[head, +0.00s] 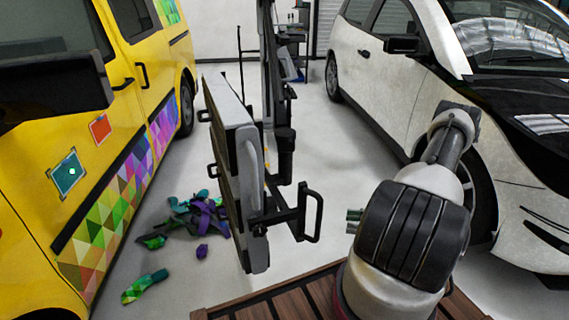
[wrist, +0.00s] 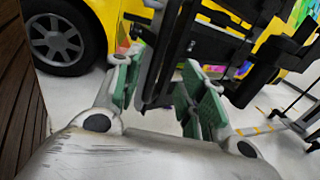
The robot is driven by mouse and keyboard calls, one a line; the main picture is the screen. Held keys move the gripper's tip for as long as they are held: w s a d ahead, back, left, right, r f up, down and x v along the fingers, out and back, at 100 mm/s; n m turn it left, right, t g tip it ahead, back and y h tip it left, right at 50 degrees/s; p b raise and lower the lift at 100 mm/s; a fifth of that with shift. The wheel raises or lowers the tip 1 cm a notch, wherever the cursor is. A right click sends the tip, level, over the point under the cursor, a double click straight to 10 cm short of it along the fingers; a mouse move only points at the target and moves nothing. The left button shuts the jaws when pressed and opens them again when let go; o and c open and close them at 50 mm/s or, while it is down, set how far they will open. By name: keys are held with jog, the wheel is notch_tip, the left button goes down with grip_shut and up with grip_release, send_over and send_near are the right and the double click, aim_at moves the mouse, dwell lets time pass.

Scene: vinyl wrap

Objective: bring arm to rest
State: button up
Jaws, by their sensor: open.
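My arm (head: 412,235) rises at the right of the head view, bent, with its dark wrist part toward me. The green-padded fingertips of my gripper (head: 354,221) poke out on its left side. In the wrist view my gripper (wrist: 160,80) is open, its two green-padded fingers apart with nothing held between them. Beyond the fingers stands a black and grey metal frame (wrist: 188,45). I cannot tell how far it is from the fingertips.
A yellow van (head: 95,130) with coloured triangles stands left, a white car (head: 400,85) right. A tall stand with a panel (head: 240,165) and black handles rises between them. Coloured scraps (head: 190,217) lie on the floor. A slatted wooden deck (head: 280,298) is below my arm.

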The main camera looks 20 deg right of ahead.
jog(key=s+a+f+n+g, duration=0.1)
jog(key=s+a+n+g, duration=0.2)
jog(key=s, duration=0.4)
notch_tip(320, 180, up, 6)
jog(key=s+n+g+h, duration=0.1)
jog(key=s+n+g, duration=0.2)
jog(key=g, duration=0.3)
notch_tip(320, 180, up, 22)
jog(key=n+g+h, duration=0.4)
jog(key=n+h, duration=0.6)
jog(key=n, duration=0.1)
jog(key=s+a+r+n+t+h, duration=0.1)
jog(key=a+r+n+t+h, duration=0.1)
jog(key=a+r, duration=0.3)
jog(key=s+a+r+n+t+h, duration=0.1)
jog(key=a+r+n+t, duration=0.4)
jog(key=r, duration=0.6)
jog(key=shift+n+t+h, duration=0.3)
jog(key=shift+h, duration=0.2)
